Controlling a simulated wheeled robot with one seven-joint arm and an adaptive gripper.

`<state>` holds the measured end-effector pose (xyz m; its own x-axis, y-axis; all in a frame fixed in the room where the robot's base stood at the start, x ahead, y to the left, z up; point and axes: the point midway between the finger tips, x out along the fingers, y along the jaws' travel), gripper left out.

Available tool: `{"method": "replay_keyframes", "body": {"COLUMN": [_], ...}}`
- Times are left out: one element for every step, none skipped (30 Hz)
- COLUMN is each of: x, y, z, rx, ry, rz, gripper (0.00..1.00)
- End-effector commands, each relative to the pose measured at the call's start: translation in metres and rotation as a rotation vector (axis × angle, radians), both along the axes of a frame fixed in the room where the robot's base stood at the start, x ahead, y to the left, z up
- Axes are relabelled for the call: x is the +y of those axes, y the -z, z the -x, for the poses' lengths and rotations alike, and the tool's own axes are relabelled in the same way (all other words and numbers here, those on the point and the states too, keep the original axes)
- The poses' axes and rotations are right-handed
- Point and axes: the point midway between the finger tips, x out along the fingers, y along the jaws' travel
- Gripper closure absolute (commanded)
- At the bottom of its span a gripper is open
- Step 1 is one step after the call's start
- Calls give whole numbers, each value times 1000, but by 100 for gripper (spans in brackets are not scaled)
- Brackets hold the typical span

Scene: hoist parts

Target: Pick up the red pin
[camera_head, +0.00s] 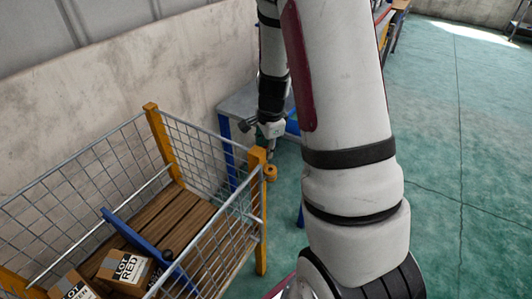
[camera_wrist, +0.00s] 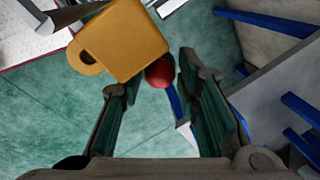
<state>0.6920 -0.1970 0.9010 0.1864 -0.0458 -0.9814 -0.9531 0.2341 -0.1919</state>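The red pin (camera_wrist: 160,72) shows in the wrist view as a rounded red end at the lower right corner of a yellow post top (camera_wrist: 122,40). Its shaft is not visible. My gripper (camera_wrist: 158,86) is open, with one green-padded finger on each side of the red end in the picture. I see no contact between the fingers and the pin, and cannot judge the depth gap. In the head view my gripper (camera_head: 271,142) hangs just behind the cage's corner post. I cannot make out the pin there.
A wire cage (camera_head: 215,240) with yellow posts and a slatted wooden floor holds cardboard boxes (camera_head: 124,272) and a blue bar (camera_head: 150,250). A grey table (camera_head: 240,103) with blue legs stands behind it. Green floor (camera_head: 455,150) is open at right.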

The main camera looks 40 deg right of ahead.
Motion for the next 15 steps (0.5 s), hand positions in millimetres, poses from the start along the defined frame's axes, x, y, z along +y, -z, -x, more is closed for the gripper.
{"method": "replay_keyframes", "body": {"x": [0, 0, 0, 0, 0, 0, 0, 0, 0, 0, 0, 0, 0, 0, 0], "y": [0, 0, 0, 0, 0, 0, 0, 0, 0, 0, 0, -1, -1, -3, -6], "z": [0, 0, 0, 0, 0, 0, 0, 0, 0, 0, 0, 0, 0, 0, -1], "rx": [0, 0, 0, 0, 0, 0, 0, 0, 0, 0, 0, 0, -1, -1, -2], "ry": [0, 0, 0, 0, 0, 0, 0, 0, 0, 0, 0, 0, 0, -1, -1], "rz": [0, 0, 0, 0, 0, 0, 0, 0, 0, 0, 0, 0, 0, 0, 2], "gripper": [89, 96, 100, 100, 100, 100, 100, 100, 100, 100, 100, 100, 100, 100, 100]}}
